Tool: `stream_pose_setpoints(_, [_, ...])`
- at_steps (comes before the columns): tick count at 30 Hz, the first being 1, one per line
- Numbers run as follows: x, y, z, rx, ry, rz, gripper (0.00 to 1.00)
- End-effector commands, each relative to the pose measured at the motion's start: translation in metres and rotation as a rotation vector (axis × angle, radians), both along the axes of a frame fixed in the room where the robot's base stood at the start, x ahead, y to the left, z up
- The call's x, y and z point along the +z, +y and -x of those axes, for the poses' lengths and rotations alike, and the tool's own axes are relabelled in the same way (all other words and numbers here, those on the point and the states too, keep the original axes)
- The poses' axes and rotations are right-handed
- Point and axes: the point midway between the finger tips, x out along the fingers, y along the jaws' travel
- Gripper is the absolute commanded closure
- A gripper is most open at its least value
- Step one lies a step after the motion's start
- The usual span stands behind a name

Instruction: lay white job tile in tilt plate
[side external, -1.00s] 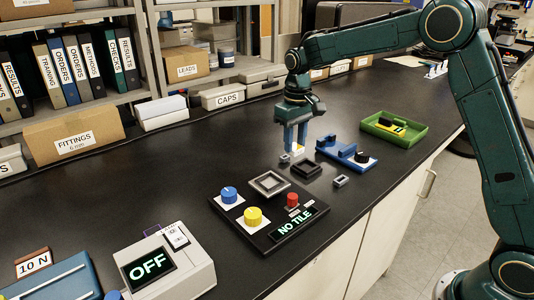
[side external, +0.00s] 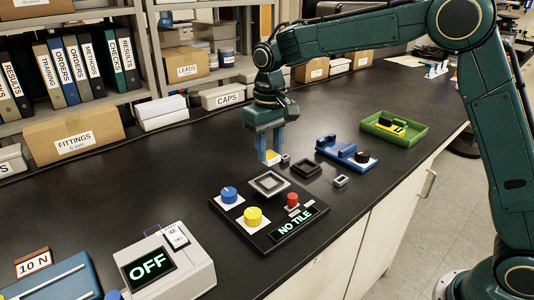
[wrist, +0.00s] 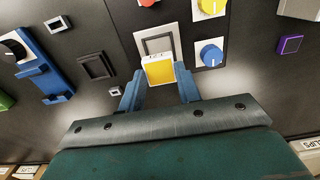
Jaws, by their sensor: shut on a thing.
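My gripper (side external: 270,153) is shut on the job tile (side external: 271,159), a small square piece with a yellow face and white edges. In the wrist view the tile (wrist: 159,71) sits between the blue fingertips of my gripper (wrist: 159,82). The tilt plate (side external: 268,183), a pale square frame with a grey recess, is on the black control panel. In the wrist view the tile overlaps the near edge of the tilt plate (wrist: 158,37). In the side view the tile is held above and behind it, apart from it. The panel's display (side external: 295,221) reads NO TILE.
The panel carries a blue knob (side external: 228,195), a yellow knob (side external: 253,216) and a red button (side external: 292,199). A dark square frame (side external: 306,169), small grey blocks and a blue fixture (side external: 345,152) stand to the right. A green tray (side external: 396,143) lies beyond.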

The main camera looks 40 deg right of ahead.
Motion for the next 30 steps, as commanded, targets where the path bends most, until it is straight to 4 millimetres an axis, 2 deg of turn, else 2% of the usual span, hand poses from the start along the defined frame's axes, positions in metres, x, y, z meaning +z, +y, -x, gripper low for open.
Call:
stream_pose_setpoints(21, [-0.043,0.0,0.0,0.0,0.002,0.0,1.0])
stream_pose_setpoints(30, [-0.05,0.0,0.0,0.0,0.0,0.0,1.0])
